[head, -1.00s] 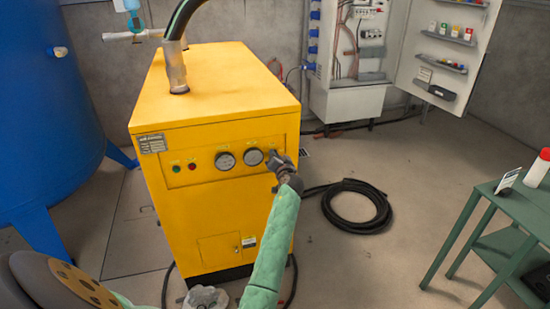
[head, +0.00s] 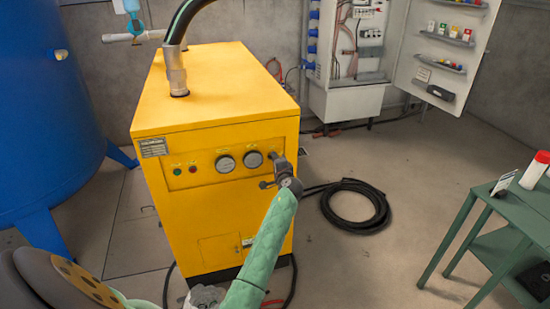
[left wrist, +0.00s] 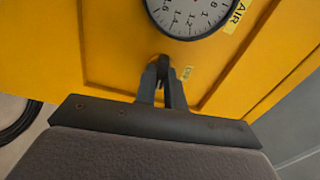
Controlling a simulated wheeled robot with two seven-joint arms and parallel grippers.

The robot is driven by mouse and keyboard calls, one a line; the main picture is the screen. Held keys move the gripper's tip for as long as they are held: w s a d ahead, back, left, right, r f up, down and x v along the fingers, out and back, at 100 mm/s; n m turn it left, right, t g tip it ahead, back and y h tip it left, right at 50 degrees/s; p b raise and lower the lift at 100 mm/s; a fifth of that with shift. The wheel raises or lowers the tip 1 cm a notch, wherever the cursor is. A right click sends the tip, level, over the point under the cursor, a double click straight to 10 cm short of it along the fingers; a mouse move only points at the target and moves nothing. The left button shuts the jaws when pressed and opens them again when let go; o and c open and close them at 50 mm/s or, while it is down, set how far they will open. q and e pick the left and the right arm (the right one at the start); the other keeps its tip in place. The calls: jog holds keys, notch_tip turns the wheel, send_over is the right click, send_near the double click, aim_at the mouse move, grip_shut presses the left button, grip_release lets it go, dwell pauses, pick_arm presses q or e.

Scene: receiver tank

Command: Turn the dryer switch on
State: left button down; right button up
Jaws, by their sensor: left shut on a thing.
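The yellow dryer (head: 215,225) stands in the middle of the head view. Its front panel carries two round gauges (head: 225,163), a green button and a red button. My left gripper (head: 275,157) is at the right end of this panel, just right of the gauges. In the left wrist view its two narrow fingers (left wrist: 162,88) are shut on the dark dryer switch (left wrist: 164,68), below a gauge (left wrist: 190,12). The fingers hide most of the switch, so its setting cannot be read. My right gripper is not in view.
A blue tank (head: 45,110) stands at the left. A coiled black hose (head: 355,207) lies on the floor to the right. A green table (head: 515,215) is at the right edge. An open electrical cabinet (head: 345,105) is at the back. A thick hose (head: 185,20) rises from the dryer top.

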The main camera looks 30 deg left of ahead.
pick_arm(q)
jog(key=shift+m, duration=0.5)
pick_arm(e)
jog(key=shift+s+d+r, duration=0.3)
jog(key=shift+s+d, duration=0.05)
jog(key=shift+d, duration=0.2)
pick_arm(q)
jog(key=shift+f, duration=0.1)
jog(key=c, duration=1.5)
grip_release()
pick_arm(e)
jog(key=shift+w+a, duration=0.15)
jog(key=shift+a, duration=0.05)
